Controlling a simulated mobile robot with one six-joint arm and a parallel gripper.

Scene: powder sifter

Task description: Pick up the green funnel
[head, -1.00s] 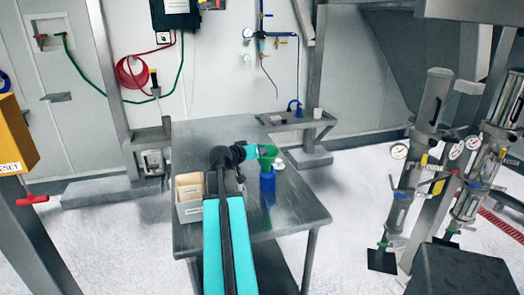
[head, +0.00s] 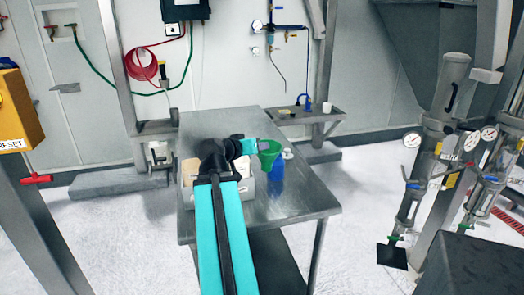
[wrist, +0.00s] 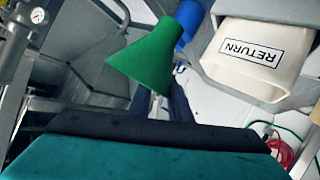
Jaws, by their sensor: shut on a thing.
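The green funnel (head: 269,158) is at the tip of my arm, above the steel table. My gripper (head: 261,147) is shut on it at its left side. The funnel also shows in the wrist view (wrist: 148,58), large and near the middle. A blue bottle (head: 277,179) stands on the table below and slightly right of the funnel. Part of the bottle shows behind the funnel in the wrist view (wrist: 190,18). My fingertips are small in the head view, and their contact with the funnel is hard to make out.
A pale bin labelled RETURN (wrist: 235,50) sits on the table near the bottle, partly behind my arm in the head view. A small white item (head: 288,153) lies right of the funnel. The table's (head: 310,195) right front is clear. Glass-column equipment (head: 430,150) stands at right.

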